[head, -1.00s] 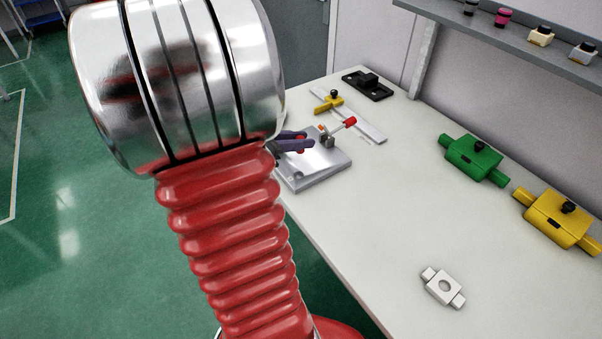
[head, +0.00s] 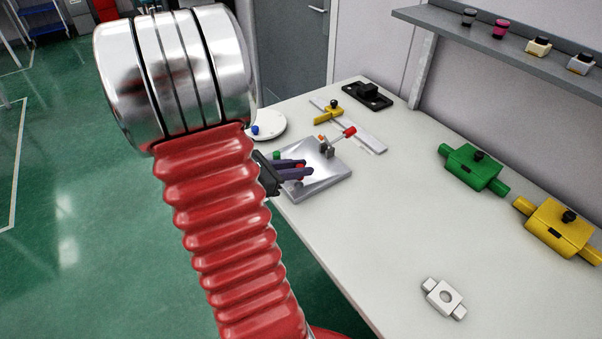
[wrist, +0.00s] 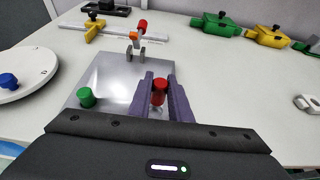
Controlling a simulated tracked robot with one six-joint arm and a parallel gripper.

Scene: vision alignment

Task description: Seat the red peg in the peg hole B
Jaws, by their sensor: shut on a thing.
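The red peg (wrist: 158,92) is between the purple fingers of my gripper (wrist: 159,84), which is shut on it. In the head view the peg (head: 300,166) shows as a small red spot at my gripper (head: 306,171). The peg is over the silver metal plate (wrist: 115,72); I cannot tell whether it touches the plate or is in a hole. The plate (head: 325,180) lies near the table's left edge in the head view. A green peg (wrist: 87,97) stands on the plate, left of my gripper. Peg hole B is not identifiable; the fingers hide part of the plate.
A clamp with a red tip (wrist: 137,42) stands at the plate's far edge. A white disc (wrist: 35,70) with a blue peg (wrist: 8,81) is to the left. Green (head: 473,168) and yellow (head: 558,228) blocks and a white part (head: 444,298) are to the right. The middle of the table is clear.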

